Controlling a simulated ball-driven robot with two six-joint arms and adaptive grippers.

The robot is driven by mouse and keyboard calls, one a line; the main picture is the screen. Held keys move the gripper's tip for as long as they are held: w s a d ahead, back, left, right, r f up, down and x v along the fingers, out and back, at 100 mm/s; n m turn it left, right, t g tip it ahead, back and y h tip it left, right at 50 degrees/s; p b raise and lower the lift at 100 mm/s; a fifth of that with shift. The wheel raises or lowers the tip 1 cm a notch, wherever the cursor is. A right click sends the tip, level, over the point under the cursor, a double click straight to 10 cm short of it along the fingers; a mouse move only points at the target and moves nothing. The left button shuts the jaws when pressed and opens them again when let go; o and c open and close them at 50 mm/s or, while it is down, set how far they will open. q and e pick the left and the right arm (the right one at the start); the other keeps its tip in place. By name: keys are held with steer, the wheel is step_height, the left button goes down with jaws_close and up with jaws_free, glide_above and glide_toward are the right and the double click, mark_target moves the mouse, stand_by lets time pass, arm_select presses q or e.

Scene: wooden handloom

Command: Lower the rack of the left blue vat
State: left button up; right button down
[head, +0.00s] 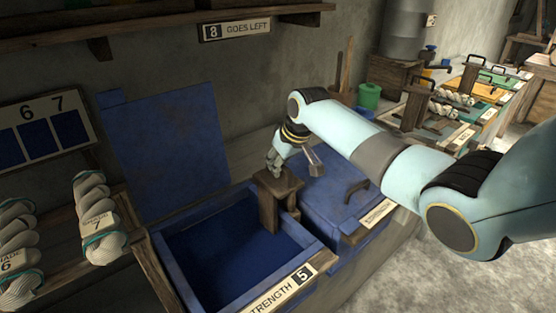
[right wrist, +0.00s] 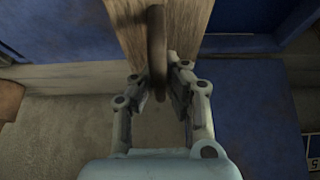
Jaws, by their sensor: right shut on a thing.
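The left blue vat (head: 185,291) stands open, its blue lid (head: 165,145) tilted up against the wall. Dark blue fills its inside, and I cannot make out a rack there. A wooden post (head: 268,212) with a block on top stands at the vat's right side. My right gripper (head: 274,161) is at the top of this post. In the right wrist view my right gripper (right wrist: 158,88) is shut on a dark upright handle (right wrist: 157,35) in front of the wooden post (right wrist: 190,25). My left gripper is not in view.
A second blue vat, its lid (head: 325,205) closed with a handle, adjoins on the right. A number board (head: 45,135) is on the wall. More vats (head: 480,90) stand at the far right.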

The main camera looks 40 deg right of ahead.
step_height(320, 180, down, 11)
steer(key=b, duration=0.6)
steer(key=shift+s, duration=0.15)
steer(key=shift+r, duration=0.1)
steer(key=shift+c, duration=0.4)
jaws_free()
steer(key=shift+r, duration=0.1)
steer(key=shift+r, duration=0.1)
step_height(320, 180, up, 7)
steer(key=p, duration=0.7)
